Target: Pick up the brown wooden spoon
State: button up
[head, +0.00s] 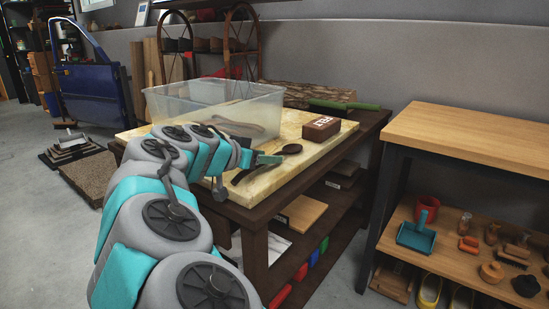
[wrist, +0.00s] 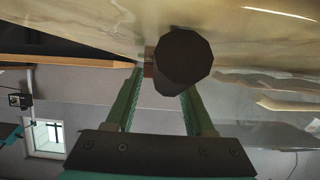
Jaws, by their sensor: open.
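The brown wooden spoon (head: 291,149) lies on the pale tabletop; its dark bowl shows in the head view just right of my gripper (head: 264,159). The rest of the spoon is hard to make out behind my arm. In the wrist view, the two green fingers of my gripper (wrist: 160,82) stand apart. A dark, rounded shape (wrist: 184,58), which looks like part of the spoon, overlaps the right fingertip and part of the gap. I cannot tell whether the fingers touch it.
A clear plastic bin (head: 205,107) stands behind my gripper. A wooden shelf unit (head: 475,135) stands to the right. The tabletop's right front part is clear.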

jog(key=shift+w+d+f, duration=0.2)
jog(key=shift+w, duration=0.1)
grip_shut()
dwell(0.4)
